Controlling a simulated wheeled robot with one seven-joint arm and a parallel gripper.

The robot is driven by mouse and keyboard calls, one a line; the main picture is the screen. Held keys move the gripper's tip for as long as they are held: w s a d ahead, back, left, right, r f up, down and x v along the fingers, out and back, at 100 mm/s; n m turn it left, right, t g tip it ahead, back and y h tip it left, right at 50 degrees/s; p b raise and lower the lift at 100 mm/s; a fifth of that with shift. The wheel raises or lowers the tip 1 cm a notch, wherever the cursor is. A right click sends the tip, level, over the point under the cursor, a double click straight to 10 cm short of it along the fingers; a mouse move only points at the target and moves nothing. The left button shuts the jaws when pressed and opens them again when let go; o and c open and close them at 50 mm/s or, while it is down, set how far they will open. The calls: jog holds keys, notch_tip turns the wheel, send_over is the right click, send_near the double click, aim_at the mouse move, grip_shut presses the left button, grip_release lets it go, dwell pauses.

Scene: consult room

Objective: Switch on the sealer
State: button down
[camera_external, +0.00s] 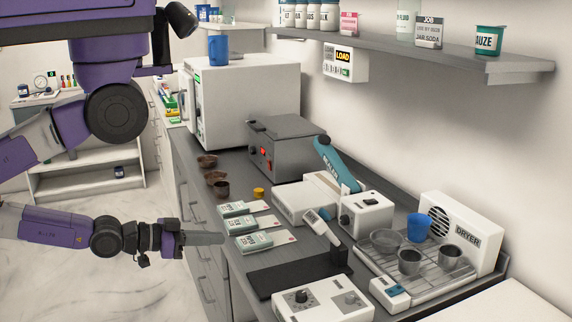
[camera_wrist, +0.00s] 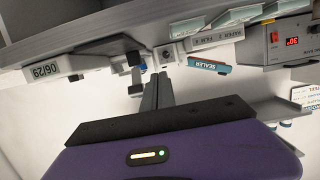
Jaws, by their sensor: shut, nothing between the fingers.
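The sealer is a low white unit (camera_external: 292,203) on the grey counter with a raised teal lever arm (camera_external: 334,163). A white box with a dark knob (camera_external: 367,217) stands right beside it. In the wrist view the teal lever shows its "SEALER" lettering (camera_wrist: 209,66), and a small white box with a dark knob (camera_wrist: 171,52) is next to it. My gripper (camera_external: 222,239) is shut and empty at the left of the counter, apart from the sealer. In the wrist view its fingers (camera_wrist: 157,92) are together. I cannot tell the sealer's switch position.
A grey box with a red display (camera_wrist: 291,41) stands behind the sealer. Pouch packs (camera_external: 245,241), a black mat (camera_external: 297,272), a white dial box (camera_external: 322,302) and the dryer rack with cups (camera_external: 427,272) crowd the counter. A wall shelf (camera_external: 480,62) overhangs the back.

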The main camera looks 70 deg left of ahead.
jog(key=w+r+t+p, duration=0.1)
jog(key=w+r, duration=0.5)
jog(key=w, duration=0.5)
jog(key=w+r+t+p, duration=0.1)
jog(key=w+r, duration=0.4)
jog(key=w, duration=0.5)
jog(key=w+r+t, duration=0.1)
jog(key=w+r, duration=0.5)
jog(key=w, duration=0.5)
notch_tip(320, 180, down, 6)
jog(key=g, duration=0.4)
jog(key=shift+w, duration=0.1)
jog(key=p, duration=0.2)
send_over(359, 205)
jog(key=f, duration=0.3)
jog(key=shift+w+f, duration=0.3)
jog(key=shift+w, duration=0.05)
jog(key=shift+s+f, duration=0.15)
jog(key=shift+f, duration=0.5)
jog(key=shift+s+f, duration=0.15)
jog(key=shift+f, duration=0.45)
jog(key=shift+f+p, duration=0.3)
jog(key=shift+f, duration=0.45)
